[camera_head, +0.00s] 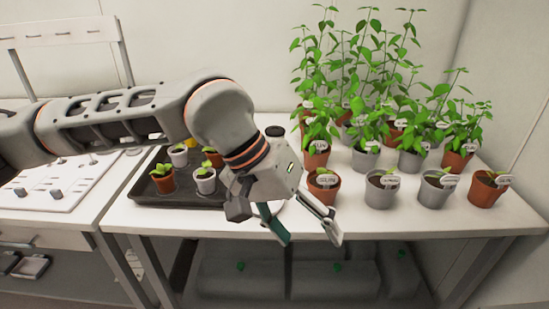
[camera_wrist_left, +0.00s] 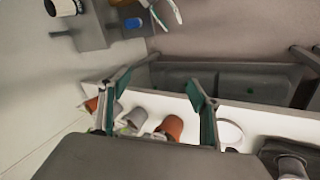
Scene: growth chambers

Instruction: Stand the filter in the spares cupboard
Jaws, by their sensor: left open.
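My left gripper (camera_head: 302,230) is open and empty in front of the plant bench, with its fingers pointing down near the bench's front edge. In the left wrist view its two green-lined fingers (camera_wrist_left: 157,85) stand wide apart with nothing held between them. I cannot make out the filter for certain. A white cylinder with a dark end (camera_wrist_left: 62,7) shows at the top left of the left wrist view, partly cut off; I cannot tell whether it is the filter. I cannot identify the spares cupboard in either view.
The white bench (camera_head: 400,226) carries several potted plants (camera_head: 382,187) on the right and a dark tray (camera_head: 148,188) of seedlings on the left. A dark-topped jar (camera_head: 275,132) stands behind my gripper. Grey bins (camera_head: 330,282) sit below. Clear bench top lies along the front edge.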

